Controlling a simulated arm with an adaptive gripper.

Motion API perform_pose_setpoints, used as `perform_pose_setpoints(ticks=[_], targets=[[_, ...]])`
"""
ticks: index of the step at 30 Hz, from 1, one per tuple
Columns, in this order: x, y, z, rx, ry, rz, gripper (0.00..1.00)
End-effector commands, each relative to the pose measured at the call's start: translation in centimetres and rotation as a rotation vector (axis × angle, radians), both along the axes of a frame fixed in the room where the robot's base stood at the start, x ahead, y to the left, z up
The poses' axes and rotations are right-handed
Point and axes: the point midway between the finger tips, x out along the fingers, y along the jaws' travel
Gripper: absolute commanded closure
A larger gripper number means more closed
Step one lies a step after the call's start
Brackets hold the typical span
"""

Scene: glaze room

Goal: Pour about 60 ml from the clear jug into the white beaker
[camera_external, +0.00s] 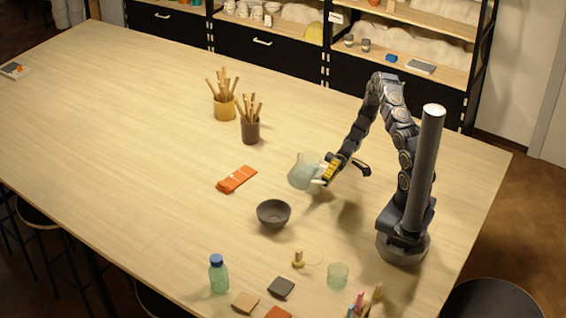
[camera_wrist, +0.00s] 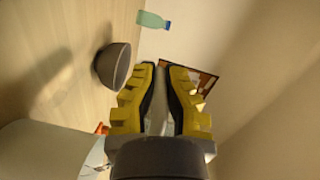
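The clear jug (camera_external: 304,173) is in the middle of the external view, with pale contents or tint, tilted to the left and apparently above the table. My gripper (camera_external: 330,171) is at its right side, with its yellow fingers at the handle. In the wrist view my gripper (camera_wrist: 161,92) has its fingers close together around something pale and hard to make out. A large pale shape at lower left there seems to be the jug (camera_wrist: 40,150). I cannot pick out a white beaker in either view. A clear greenish glass (camera_external: 338,277) stands near the front edge.
A dark bowl (camera_external: 273,213) stands just in front of the jug, also in the wrist view (camera_wrist: 118,66). A green bottle with blue cap (camera_external: 219,276), an orange cloth (camera_external: 237,179) and two tool pots (camera_external: 225,108) (camera_external: 250,131) stand around.

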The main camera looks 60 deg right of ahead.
Motion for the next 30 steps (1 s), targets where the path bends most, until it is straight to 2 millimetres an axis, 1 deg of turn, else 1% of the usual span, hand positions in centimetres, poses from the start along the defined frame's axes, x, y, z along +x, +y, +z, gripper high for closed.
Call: perform_pose_setpoints(ticks=[3, 7, 9, 15, 24, 30], targets=[[0.1, 0.3, 0.0, -0.027, -0.006, 0.003, 1.0], [0.2, 1.9, -0.5, -0.168, -0.029, 0.01, 1.0], [0.5, 1.9, -0.9, -0.239, -0.043, 0.008, 1.0], [0.5, 2.1, -1.2, -0.288, -0.037, 0.005, 1.0], [0.6, 2.4, -0.3, -0.437, -0.018, -0.003, 1.0], [0.7, 2.5, -0.9, -0.497, -0.009, -0.013, 1.0]])
